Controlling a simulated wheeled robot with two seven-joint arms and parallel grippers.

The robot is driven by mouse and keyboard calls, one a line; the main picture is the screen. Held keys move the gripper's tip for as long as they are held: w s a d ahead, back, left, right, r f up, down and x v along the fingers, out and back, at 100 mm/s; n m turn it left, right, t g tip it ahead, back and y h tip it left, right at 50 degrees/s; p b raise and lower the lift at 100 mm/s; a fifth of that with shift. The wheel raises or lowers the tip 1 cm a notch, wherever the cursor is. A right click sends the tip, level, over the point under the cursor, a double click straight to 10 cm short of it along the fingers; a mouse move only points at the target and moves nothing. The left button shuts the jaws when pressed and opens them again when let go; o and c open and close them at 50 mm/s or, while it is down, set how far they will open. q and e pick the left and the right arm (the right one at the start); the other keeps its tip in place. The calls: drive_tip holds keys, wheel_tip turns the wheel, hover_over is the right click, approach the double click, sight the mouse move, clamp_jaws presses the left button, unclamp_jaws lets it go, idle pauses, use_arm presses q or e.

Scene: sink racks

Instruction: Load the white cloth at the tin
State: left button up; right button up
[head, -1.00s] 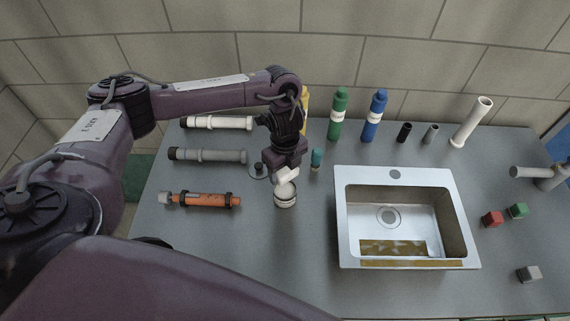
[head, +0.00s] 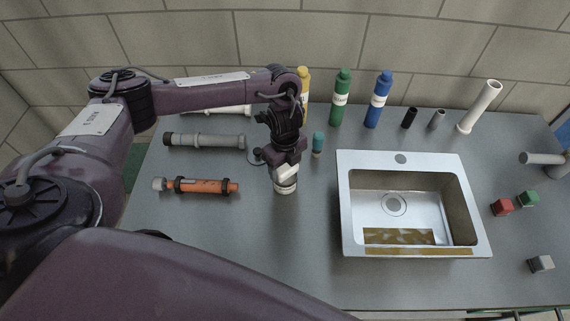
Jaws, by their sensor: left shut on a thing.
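My left gripper (head: 286,168) points down over the tin (head: 285,189), a small round pale container on the counter left of the sink. The gripper is shut on the white cloth (head: 283,179), which shows as a small white patch at the fingertips, right at the tin's mouth. The gripper hides much of the cloth, and I cannot tell how much of it is inside the tin. My right gripper is not in view.
A steel sink (head: 348,205) is set in the counter on the right. An orange tube (head: 205,186) and a grey pipe (head: 215,141) lie left of the tin. A small teal bottle (head: 318,143) and green (head: 340,101) and blue (head: 378,102) bottles stand behind.

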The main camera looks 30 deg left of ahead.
sight(285, 166)
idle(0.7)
use_arm(q)
drive_tip(key=shift+f+b, duration=0.35)
drive_tip(key=shift+f, duration=0.1)
drive_tip(key=shift+s+f, duration=0.15)
idle(1.1)
wheel_tip(285, 166, up, 5)
drive_tip(key=p, duration=0.4)
drive_tip(key=shift+p, duration=0.35)
drive_tip(key=shift+r+p, duration=0.45)
drive_tip(key=shift+r, duration=0.65)
drive_tip(key=shift+w+d, duration=0.1)
drive_tip(key=shift+w, duration=0.1)
